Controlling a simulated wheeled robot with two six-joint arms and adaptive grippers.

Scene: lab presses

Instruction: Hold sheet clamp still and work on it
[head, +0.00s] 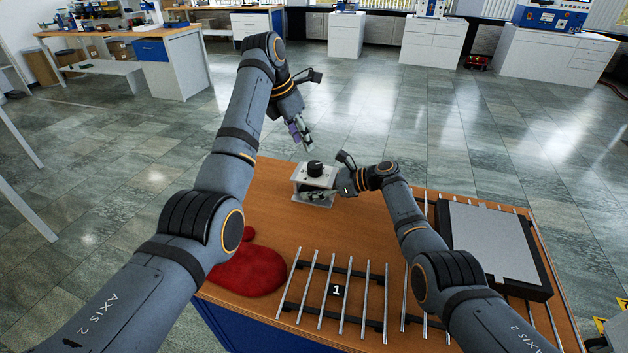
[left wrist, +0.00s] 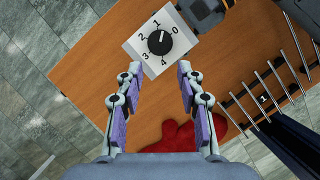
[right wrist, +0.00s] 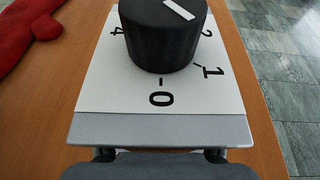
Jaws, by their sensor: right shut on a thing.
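The sheet clamp (head: 315,178) is a pale metal body with a black knob (head: 315,168), standing on the wooden table. Its white top plate (left wrist: 139,45), marked 0 to 4, and knob show in the left wrist view. The knob fills the upper middle of the right wrist view (right wrist: 163,35), with a white mark on top; I cannot tell which number it meets. My left gripper (head: 305,143) is open and empty, above and beyond the clamp; its fingers (left wrist: 160,76) stand apart. My right gripper (head: 338,192) is shut on the clamp's right side; its fingertips are mostly hidden.
A red cloth-like piece (head: 252,270) lies at the table's left. A rack of metal rods marked 1 (head: 337,290) lies at the front. A dark block with a grey top (head: 488,240) sits on rods at right. Table surface around the clamp's left is clear.

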